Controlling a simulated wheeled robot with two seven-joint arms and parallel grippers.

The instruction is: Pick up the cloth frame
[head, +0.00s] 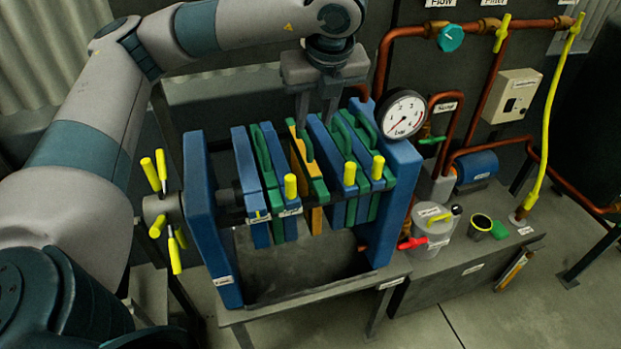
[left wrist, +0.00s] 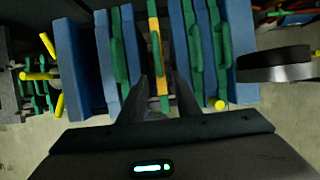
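The orange plate (head: 297,150), which looks like the cloth frame, stands upright in the press among blue and green plates. A green handle shows against its face. It also shows in the left wrist view (left wrist: 155,48), between and beyond the fingertips. My left gripper (head: 317,115) points down just above the plates, near the orange one. Its two fingers (left wrist: 157,98) are spread with a clear gap and hold nothing that I can see. In the head view the fingers hide part of the plates behind. My right gripper is not in view.
Blue end blocks (head: 207,215) bound the plate stack, with a gap left of the plates. A pressure gauge (head: 403,114) stands close at the right. Yellow handles (head: 160,168) stick out at the left. Copper pipes (head: 385,55) run behind. A grey tray (head: 290,270) lies below.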

